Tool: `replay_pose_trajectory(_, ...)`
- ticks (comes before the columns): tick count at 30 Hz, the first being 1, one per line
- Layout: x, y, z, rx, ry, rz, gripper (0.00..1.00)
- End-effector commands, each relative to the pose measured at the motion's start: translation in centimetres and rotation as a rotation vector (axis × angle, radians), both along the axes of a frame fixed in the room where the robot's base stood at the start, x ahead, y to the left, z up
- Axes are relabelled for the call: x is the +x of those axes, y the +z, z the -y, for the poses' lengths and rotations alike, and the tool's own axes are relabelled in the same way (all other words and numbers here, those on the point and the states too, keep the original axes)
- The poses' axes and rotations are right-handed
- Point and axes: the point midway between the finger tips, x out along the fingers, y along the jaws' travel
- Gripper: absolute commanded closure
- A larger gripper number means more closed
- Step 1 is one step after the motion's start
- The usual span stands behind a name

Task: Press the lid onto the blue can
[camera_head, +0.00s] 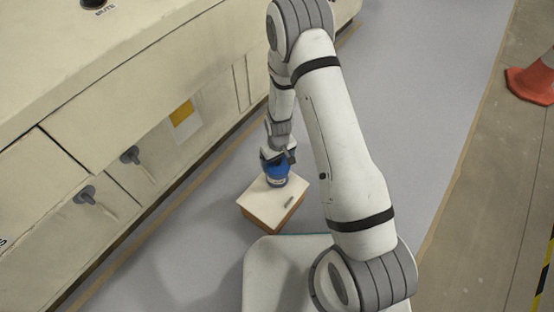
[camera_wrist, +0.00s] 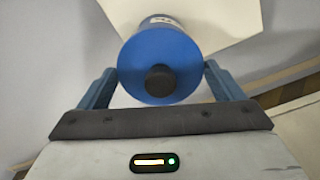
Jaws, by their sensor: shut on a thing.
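The blue can (camera_head: 276,178) stands upright on a low box with a pale top and brown sides (camera_head: 262,213); in the wrist view its side and white label (camera_wrist: 165,21) show behind the lid. The round blue lid (camera_wrist: 135,82), with a dark knob in its middle, is in line with the can's top. My gripper (camera_head: 279,157) is above the can, its fingers on either side of the lid in the wrist view (camera_wrist: 160,80), shut on it. I cannot tell whether the lid is fully seated; its rim hides the seam.
A small grey object (camera_head: 289,202) lies on the box near the can. A long cream cabinet (camera_head: 150,100) with grey handles runs along the left. An orange cone (camera_head: 536,82) stands at the far right.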

Motion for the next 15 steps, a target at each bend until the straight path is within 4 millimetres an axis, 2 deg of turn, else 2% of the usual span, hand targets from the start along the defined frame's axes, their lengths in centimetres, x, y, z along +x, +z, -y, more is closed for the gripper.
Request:
replay_pose_trajectory(8, 0.0, 0.01, 0.0, 0.0, 0.0, 0.0, 0.35)
replay_pose_trajectory(9, 0.0, 0.01, 0.01, 0.0, 0.0, 0.0, 0.12)
replay_pose_trajectory(13, 0.0, 0.01, 0.01, 0.0, 0.0, 0.0, 0.01)
replay_pose_trajectory(15, 0.0, 0.01, 0.01, 0.0, 0.0, 0.0, 0.0)
